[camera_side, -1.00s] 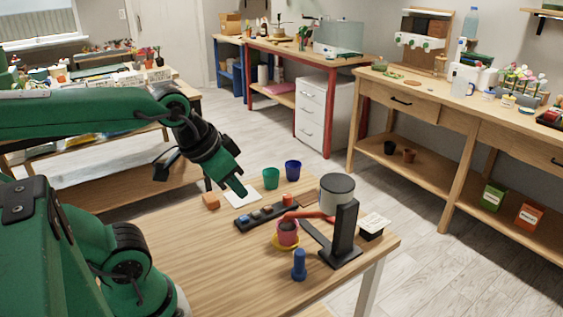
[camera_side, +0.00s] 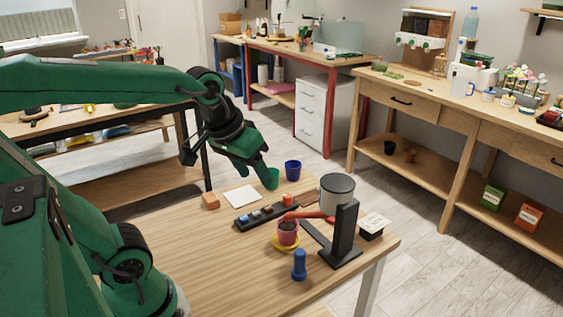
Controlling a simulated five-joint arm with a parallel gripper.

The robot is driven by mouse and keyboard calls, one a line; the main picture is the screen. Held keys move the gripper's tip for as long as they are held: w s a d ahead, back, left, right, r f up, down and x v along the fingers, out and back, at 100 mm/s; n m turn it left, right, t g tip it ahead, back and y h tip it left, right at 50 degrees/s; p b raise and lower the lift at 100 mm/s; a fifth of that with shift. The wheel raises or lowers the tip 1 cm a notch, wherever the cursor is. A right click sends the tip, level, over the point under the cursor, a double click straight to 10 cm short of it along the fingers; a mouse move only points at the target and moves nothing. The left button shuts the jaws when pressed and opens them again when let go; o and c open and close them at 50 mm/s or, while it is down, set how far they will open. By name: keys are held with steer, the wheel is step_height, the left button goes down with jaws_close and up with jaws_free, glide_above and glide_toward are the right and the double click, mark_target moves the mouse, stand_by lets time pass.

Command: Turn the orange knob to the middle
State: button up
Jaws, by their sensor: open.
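The orange knob (camera_side: 287,199) stands at the right end of a black strip (camera_side: 244,226) on the wooden table. My gripper (camera_side: 265,178) is open, pointing down and to the right. It is above and left of the knob, apart from it, and its tip overlaps the green cup in the picture. I cannot tell whether it touches the cup.
A green cup (camera_side: 273,179) and a dark blue cup (camera_side: 293,170) stand behind the strip. A white square (camera_side: 241,195) and an orange block (camera_side: 210,201) lie left. A black stand (camera_side: 344,235) with a red arm, a pink pot (camera_side: 287,237) and a grey pot (camera_side: 337,194) crowd the right. The front left table is clear.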

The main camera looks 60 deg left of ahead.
steer(key=w+a+f+n+g, duration=0.1)
steer(key=w+a+n, duration=0.35)
steer(key=w, duration=0.25)
steer(key=n+g, duration=0.3)
steer(key=n, duration=0.8)
glide_toward(288, 195)
steer(key=shift+d+f, duration=0.1)
steer(key=shift+w+a+f+g, duration=0.2)
steer(key=shift+a+f+g, duration=0.1)
steer(key=shift+f, duration=0.1)
steer(key=shift+f, duration=0.1)
steer(key=shift+f, duration=3.8)
